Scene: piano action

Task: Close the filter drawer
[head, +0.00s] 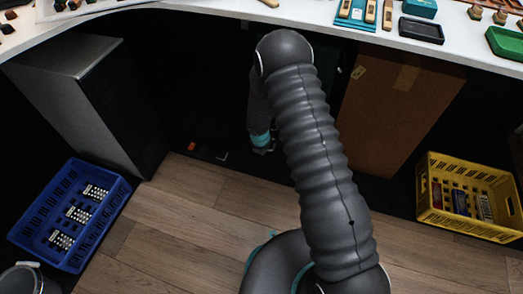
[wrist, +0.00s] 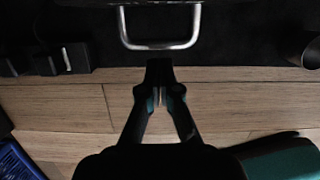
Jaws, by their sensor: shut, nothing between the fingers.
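A U-shaped metal handle (wrist: 160,45) shows at the top of the wrist view. It is attached to a dark front at the upper picture edge, which I take to be the filter drawer; most of it is out of frame or in shadow. My gripper (wrist: 160,95) is shut and empty. Its fingertips are just below the handle in the wrist view, with no clear contact. In the head view my gripper (head: 263,150) hangs low under the desk, partly hidden by my arm. I cannot make out the drawer there or tell how far out it is.
A white desk (head: 240,5) with tools and trays spans the top of the head view. Below stand a grey cabinet (head: 75,60) and a brown cardboard panel or box (head: 395,115). A blue crate (head: 25,232) and a yellow crate (head: 470,223) flank open wooden floor (head: 170,230).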

